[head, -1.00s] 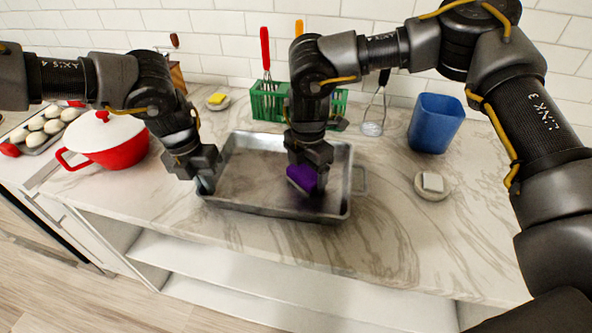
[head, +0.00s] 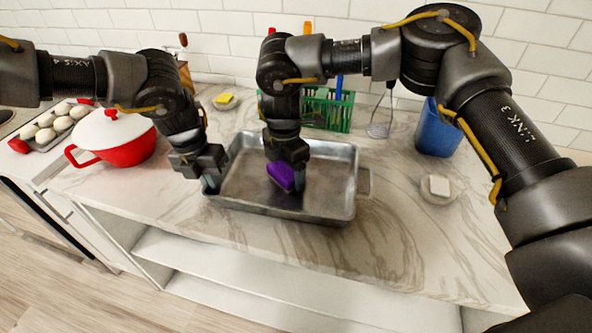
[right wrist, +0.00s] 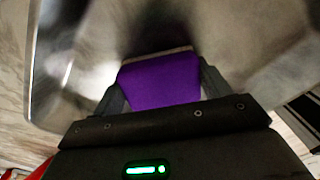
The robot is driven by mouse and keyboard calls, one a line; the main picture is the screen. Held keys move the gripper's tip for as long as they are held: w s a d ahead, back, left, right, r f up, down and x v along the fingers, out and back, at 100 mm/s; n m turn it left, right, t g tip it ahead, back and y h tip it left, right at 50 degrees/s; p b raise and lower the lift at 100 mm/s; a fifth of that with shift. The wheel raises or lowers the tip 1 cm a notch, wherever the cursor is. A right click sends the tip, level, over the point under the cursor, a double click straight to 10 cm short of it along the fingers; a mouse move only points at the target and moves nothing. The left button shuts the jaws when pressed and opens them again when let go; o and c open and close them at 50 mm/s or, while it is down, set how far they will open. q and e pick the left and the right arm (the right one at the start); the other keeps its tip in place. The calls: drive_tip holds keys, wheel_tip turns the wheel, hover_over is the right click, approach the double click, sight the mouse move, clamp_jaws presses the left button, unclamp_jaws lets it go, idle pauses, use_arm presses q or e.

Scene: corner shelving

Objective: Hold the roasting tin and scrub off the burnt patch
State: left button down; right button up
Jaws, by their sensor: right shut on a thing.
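The grey metal roasting tin (head: 335,188) sits on the marble counter, with a handle at its right end. My left gripper (head: 209,184) is at the tin's left end, with its fingertips at the rim; whether they are closed on it is hard to see. My right gripper (head: 287,172) is shut on a purple scrubber (head: 284,178), held down inside the tin near its middle. The right wrist view shows the purple scrubber (right wrist: 161,80) between the two fingers. A dark area (right wrist: 145,35) lies on the tin beyond it; I cannot tell burnt patch from shadow.
A red pot with a white lid (head: 128,150) stands left of the tin. A blue bin (head: 437,133) and a soap dish (head: 438,190) stand right.

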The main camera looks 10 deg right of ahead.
sight(261, 176)
drive_tip(key=shift+w+a, duration=0.2)
drive_tip(key=shift+a, duration=0.3)
drive_tip(key=shift+w+a, duration=0.45)
drive_tip(key=shift+a, duration=0.4)
drive_tip(key=shift+w+a, duration=0.4)
drive_tip(key=shift+a, duration=0.45)
drive_tip(key=shift+w+a, duration=0.1)
drive_tip(key=shift+a, duration=0.2)
drive_tip(key=shift+w+a+r, duration=0.1)
drive_tip(key=shift+w+a, duration=0.15)
drive_tip(key=shift+a, duration=0.2)
wheel_tip(261, 176, up, 8)
use_arm(q)
drive_tip(key=c, duration=1.6)
unclamp_jaws()
